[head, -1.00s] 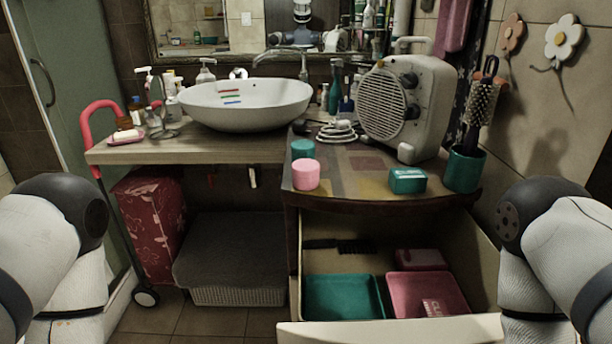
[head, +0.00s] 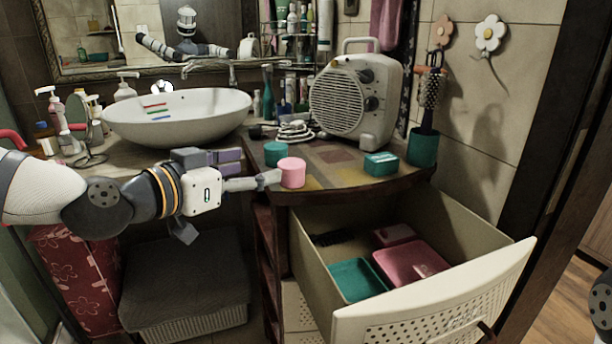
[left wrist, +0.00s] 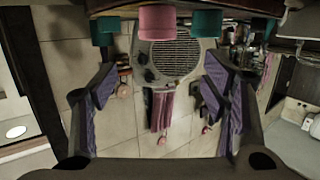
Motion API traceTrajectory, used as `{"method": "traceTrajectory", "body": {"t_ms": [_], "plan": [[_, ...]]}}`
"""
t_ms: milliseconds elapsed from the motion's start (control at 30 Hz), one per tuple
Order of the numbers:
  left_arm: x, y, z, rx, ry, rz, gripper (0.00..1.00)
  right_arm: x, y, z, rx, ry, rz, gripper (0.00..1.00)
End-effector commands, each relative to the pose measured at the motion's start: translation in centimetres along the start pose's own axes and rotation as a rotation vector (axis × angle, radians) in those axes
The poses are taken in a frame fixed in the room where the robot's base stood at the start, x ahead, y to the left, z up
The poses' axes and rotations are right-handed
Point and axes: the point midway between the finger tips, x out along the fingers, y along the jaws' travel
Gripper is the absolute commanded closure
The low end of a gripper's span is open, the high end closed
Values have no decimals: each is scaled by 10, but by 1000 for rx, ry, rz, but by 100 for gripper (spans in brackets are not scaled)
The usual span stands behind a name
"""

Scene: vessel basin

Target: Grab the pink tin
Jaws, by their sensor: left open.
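The pink tin (head: 292,172) is a small round tin standing upright near the front left edge of the wooden counter (head: 330,160). A round teal tin (head: 275,153) stands just behind and left of it. My left gripper (head: 255,169) is open and reaches in from the left, its fingertips close beside the pink tin; in the head view I cannot tell whether they touch it. In the left wrist view, which is upside down, the pink tin (left wrist: 157,22) is at the top, ahead of the two spread fingers with purple pads. My right gripper is out of view.
A teal box (head: 381,164) sits right of the pink tin and a teal brush cup (head: 423,147) further right. A white heater (head: 353,103) stands behind. The open drawer (head: 440,290) juts out below the counter. A white basin (head: 178,118) is at left.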

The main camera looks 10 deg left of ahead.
Motion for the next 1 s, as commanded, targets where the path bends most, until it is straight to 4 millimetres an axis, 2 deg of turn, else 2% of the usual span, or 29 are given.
{"method": "traceTrajectory", "body": {"t_ms": [33, 67, 200, 333, 500, 600, 800, 833, 1000], "plan": [[17, 0, 17, -7, -24, 3, 32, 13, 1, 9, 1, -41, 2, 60], [24, 0, 18, -7, -25, 2, 32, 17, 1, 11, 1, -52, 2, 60], [51, 0, 17, -8, -23, 2, 32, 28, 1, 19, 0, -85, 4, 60], [66, 1, 14, -8, -19, 2, 32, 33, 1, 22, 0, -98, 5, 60], [99, 3, 18, -8, -20, 1, 32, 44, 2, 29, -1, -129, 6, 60], [110, 3, 16, -7, -16, 1, 32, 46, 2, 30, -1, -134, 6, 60], [110, 4, 11, -7, -12, 2, 32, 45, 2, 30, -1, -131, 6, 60], [110, 4, 11, -7, -12, 2, 34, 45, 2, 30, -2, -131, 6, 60], [110, 4, 12, -7, -12, 2, 73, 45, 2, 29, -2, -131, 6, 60]]}}
